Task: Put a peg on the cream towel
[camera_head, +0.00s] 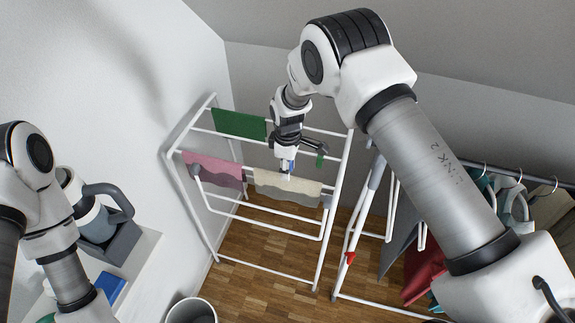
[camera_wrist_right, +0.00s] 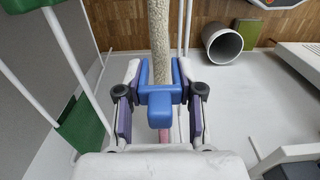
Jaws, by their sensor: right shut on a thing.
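The cream towel (camera_head: 300,187) hangs over a front rail of the white drying rack (camera_head: 329,227). My right gripper (camera_head: 286,167) is directly above its top edge, pointing down. In the right wrist view the gripper (camera_wrist_right: 158,98) is shut on a blue peg (camera_wrist_right: 157,108). The peg's two prongs lie on either side of the narrow top edge of the cream towel (camera_wrist_right: 158,35). I cannot tell how deep the towel sits between the prongs.
A pink towel (camera_head: 214,170) hangs left of the cream one, and a green towel (camera_head: 239,123) hangs behind. Clothes (camera_head: 425,270) hang at the right, near a red object (camera_head: 350,258). A bin (camera_head: 190,312) stands at the bottom. A blue object (camera_head: 110,289) lies on a white surface.

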